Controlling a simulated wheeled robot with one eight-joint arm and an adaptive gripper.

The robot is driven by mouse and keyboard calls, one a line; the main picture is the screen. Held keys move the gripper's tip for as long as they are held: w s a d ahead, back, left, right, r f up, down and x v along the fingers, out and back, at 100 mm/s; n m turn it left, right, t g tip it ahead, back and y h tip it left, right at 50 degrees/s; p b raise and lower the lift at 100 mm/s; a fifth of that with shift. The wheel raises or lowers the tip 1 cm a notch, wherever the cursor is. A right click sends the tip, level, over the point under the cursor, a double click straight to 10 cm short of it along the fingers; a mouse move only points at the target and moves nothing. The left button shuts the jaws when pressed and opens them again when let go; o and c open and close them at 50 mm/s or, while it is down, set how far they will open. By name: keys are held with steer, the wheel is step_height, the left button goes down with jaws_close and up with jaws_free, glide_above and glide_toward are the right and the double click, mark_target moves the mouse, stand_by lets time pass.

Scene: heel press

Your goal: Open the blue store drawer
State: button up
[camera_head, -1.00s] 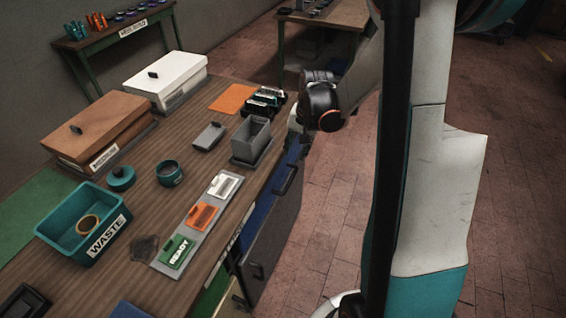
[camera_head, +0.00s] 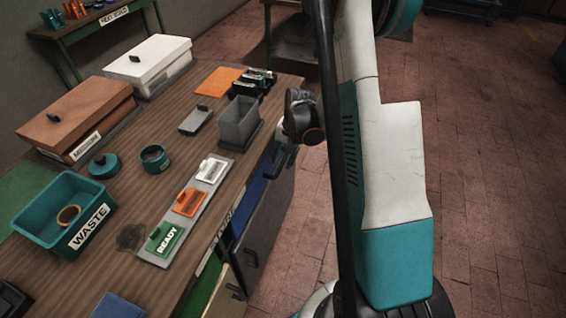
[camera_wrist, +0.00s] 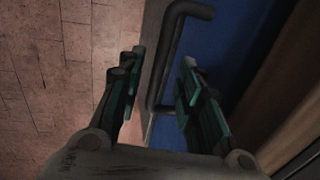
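The blue store drawer (camera_head: 257,188) is in the side of the bench, under the wooden top's edge. In the wrist view its blue surface (camera_wrist: 236,50) fills the upper middle. Its dark U-shaped handle (camera_wrist: 172,50) stands out from it. My gripper (camera_wrist: 160,64) is open, with one finger on each side of the handle and gaps still showing. In the head view my gripper (camera_head: 284,150) is beside the bench edge, mostly hidden by my wrist. I see no clear opening at the drawer.
A grey front (camera_head: 264,225) with a dark handle lies below the blue one. The bench top (camera_head: 130,205) holds a teal waste bin (camera_head: 45,220), a grey box (camera_head: 240,122) and a row of coloured tags. Brick floor (camera_head: 480,220) is clear to the right.

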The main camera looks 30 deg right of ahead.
steer(key=shift+w+a+f, duration=0.1)
steer(key=shift+f, duration=0.75)
jaws_close()
